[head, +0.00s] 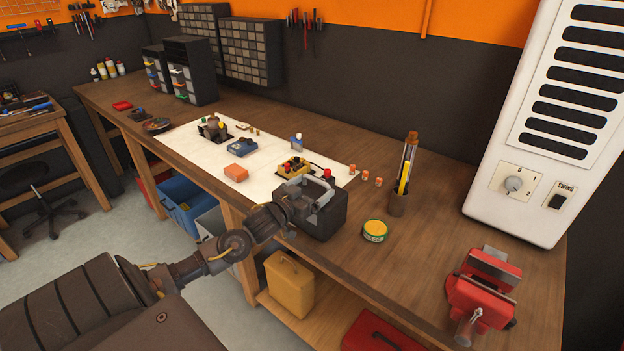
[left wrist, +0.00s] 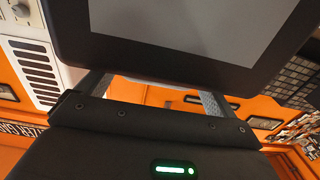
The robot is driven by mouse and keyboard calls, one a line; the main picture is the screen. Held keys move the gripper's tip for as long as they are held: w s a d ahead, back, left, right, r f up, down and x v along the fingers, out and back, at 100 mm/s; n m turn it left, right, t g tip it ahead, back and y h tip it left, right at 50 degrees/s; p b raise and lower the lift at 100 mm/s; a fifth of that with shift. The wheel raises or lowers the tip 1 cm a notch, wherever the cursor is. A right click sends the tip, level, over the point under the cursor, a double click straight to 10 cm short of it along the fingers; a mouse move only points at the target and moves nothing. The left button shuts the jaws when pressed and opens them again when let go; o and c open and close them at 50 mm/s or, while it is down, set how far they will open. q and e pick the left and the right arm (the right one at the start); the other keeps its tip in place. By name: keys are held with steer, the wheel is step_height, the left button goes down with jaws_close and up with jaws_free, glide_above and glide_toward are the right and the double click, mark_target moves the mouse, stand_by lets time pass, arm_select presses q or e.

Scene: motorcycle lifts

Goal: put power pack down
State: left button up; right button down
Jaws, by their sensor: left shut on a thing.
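The power pack (head: 325,222) is a black box with a grey carry handle, at the front edge of the wooden bench (head: 420,225). My left gripper (head: 312,196) is shut on it at the handle. The pack looks upright, and I cannot tell whether its base touches the bench top. In the left wrist view the pack's dark body with a light grey panel (left wrist: 190,30) fills the top, beyond the two fingers of my left gripper (left wrist: 155,95). My right gripper is not in view.
A red vise (head: 484,290) is farther right. Bare bench lies between.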

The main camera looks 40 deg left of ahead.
arm_select(q)
steer(key=shift+f, duration=0.15)
steer(key=o, duration=1.7)
steer(key=shift+f, duration=0.2)
steer(key=shift+s+d, duration=0.1)
steer(key=shift+s, duration=0.35)
steer(key=shift+s+d+r+b, duration=0.1)
steer(key=shift+s+b, duration=1.5)
steer(key=shift+s, duration=4.05)
